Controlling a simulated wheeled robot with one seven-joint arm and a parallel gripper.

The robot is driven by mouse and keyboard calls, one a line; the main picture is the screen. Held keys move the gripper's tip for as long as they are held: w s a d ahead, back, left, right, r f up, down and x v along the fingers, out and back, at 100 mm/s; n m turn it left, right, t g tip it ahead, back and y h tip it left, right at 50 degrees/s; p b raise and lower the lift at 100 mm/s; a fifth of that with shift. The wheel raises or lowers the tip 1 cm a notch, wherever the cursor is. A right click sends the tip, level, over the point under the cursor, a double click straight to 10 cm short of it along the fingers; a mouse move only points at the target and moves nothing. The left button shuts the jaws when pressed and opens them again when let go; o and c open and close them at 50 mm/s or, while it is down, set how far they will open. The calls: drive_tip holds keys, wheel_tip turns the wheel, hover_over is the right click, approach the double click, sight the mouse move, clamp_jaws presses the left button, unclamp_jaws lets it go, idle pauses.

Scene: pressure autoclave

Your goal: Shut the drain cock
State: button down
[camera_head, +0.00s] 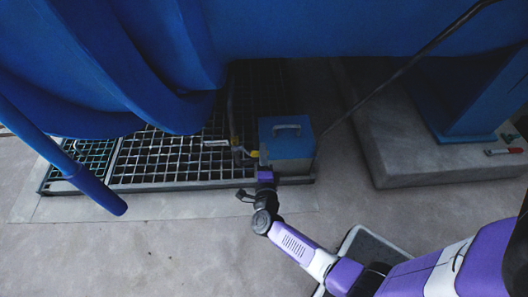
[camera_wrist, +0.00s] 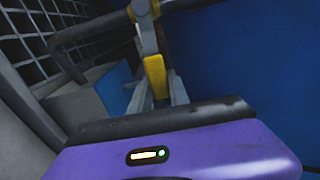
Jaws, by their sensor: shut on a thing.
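The drain cock's yellow lever (camera_wrist: 155,77) shows in the wrist view between the two grey fingers of my gripper (camera_wrist: 160,90). The fingers are shut on it. Brassy pipe fittings (camera_wrist: 143,12) lie just beyond the lever. In the head view the yellow lever (camera_head: 252,154) is a small patch beside a blue-lidded box, at the lower end of a thin pipe. My gripper (camera_head: 264,172) reaches it from the front, with its purple body low by the box. The fingertips are too small to make out there, and the cock's exact angle is unclear.
The blue-lidded box (camera_head: 287,146) with a grey handle stands right beside the cock. A floor grating (camera_head: 180,160) lies to the left. The large blue vessel (camera_head: 290,25) hangs overhead. A concrete plinth (camera_head: 420,160) is at the right. The front floor (camera_head: 120,250) is clear.

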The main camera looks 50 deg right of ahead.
drive_tip(key=shift+f, duration=0.2)
drive_tip(key=c, duration=1.2)
unclamp_jaws()
drive_tip(key=shift+c, duration=0.2)
drive_tip(key=shift+r, duration=0.1)
drive_tip(key=p+v, duration=0.2)
drive_tip(key=v, duration=0.6)
drive_tip(key=shift+d, duration=0.1)
